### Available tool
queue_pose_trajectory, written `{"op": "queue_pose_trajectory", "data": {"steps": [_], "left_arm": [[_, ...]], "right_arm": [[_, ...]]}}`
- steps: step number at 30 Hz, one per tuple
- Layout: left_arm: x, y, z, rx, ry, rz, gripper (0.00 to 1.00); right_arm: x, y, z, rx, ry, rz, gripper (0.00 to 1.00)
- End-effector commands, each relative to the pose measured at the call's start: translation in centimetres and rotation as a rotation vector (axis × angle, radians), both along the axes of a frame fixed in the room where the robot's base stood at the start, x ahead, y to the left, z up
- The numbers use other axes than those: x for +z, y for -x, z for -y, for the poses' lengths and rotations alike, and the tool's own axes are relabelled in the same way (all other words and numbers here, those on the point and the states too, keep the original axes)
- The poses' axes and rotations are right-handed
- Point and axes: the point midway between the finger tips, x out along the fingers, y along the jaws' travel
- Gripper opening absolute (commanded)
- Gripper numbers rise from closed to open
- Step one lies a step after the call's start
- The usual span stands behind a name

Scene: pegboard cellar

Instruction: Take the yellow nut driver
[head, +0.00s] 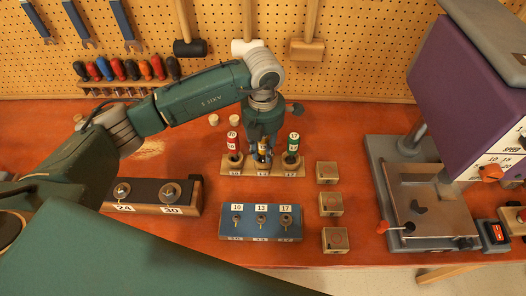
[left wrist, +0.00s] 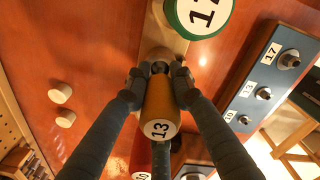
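The yellow nut driver (head: 263,144), marked 13, stands in the middle of the wooden holder (head: 285,173). My left gripper (head: 261,153) is over it from above and hides much of it. In the left wrist view the yellow handle (left wrist: 160,108) lies between the fingers of the left gripper (left wrist: 158,84), with fingertips against both sides. The driver still appears to be in its holder. A red driver marked 10 (head: 232,144) stands to its left and a green driver marked 17 (head: 293,144) to its right. My right gripper is out of view.
A blue block (head: 261,232) with studs marked 10, 13 and 17 stands in front. A dark block (head: 150,195) marked 24 and 30 is at left. Three small brass-coloured blocks (head: 331,203) and a grey-purple machine (head: 463,85) are at right. A pegboard (head: 345,30) stands behind.

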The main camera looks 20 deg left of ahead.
Motion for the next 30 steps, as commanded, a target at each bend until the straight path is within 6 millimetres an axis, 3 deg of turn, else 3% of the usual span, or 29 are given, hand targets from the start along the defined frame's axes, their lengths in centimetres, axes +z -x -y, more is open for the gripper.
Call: {"op": "queue_pose_trajectory", "data": {"steps": [2, 17, 23, 30], "left_arm": [[0.0, 0.0, 0.0, 0.0, 0.0, 0.0, 0.0], [0.7, -0.1, 0.1, 0.001, 0.002, 0.002, 0.0], [3.2, -0.2, 0.0, -0.002, 0.001, 0.006, 0.0], [9.1, -0.2, 0.1, -0.001, 0.002, 0.01, 0.0]], "right_arm": [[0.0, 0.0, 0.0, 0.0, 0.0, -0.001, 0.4], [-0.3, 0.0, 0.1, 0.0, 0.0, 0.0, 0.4], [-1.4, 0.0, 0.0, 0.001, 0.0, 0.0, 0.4], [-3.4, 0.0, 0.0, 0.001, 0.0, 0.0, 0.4]]}}
